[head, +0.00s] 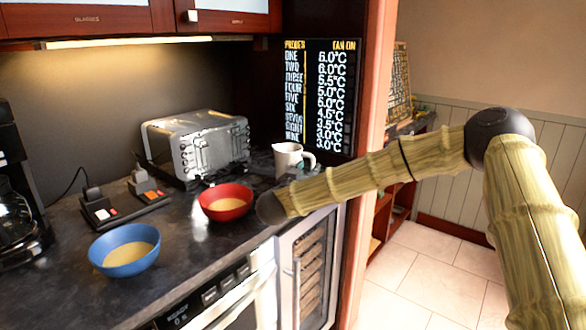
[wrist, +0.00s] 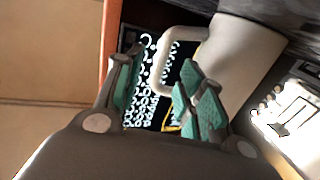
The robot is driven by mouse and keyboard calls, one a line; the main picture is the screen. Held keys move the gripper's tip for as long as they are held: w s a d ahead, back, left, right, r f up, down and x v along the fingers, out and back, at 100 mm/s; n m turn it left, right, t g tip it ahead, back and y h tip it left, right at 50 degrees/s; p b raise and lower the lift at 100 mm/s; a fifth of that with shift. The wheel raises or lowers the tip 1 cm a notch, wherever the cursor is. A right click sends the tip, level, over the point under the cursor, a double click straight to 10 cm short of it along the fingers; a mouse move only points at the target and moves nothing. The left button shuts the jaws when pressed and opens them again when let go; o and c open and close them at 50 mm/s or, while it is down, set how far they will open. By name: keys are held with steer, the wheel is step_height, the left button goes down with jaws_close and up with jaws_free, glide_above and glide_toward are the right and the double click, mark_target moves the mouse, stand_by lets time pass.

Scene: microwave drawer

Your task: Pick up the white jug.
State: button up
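The white jug (head: 287,160) stands upright at the far right end of the dark counter, its handle on the right. In the wrist view, the jug (wrist: 240,60) shows sideways at upper right, with its handle (wrist: 160,62) pointing left. My gripper (wrist: 160,85) is open, with its teal-padded fingers apart. The handle shows between and beyond the fingertips, and the right finger overlaps the gap between handle and body. I cannot tell whether a finger touches the jug. In the head view my gripper is hidden behind my arm.
A red bowl (head: 226,202) is in front of the jug, near my arm. A blue bowl (head: 124,251) stands nearer, at the counter's front. A silver toaster (head: 196,147) stands left of the jug. A black temperature board (head: 320,97) is behind it. Open floor lies to the right.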

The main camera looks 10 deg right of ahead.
mark_target(312, 167)
steer(key=shift+x, duration=2.5)
steer(key=shift+c, duration=0.5)
jaws_close()
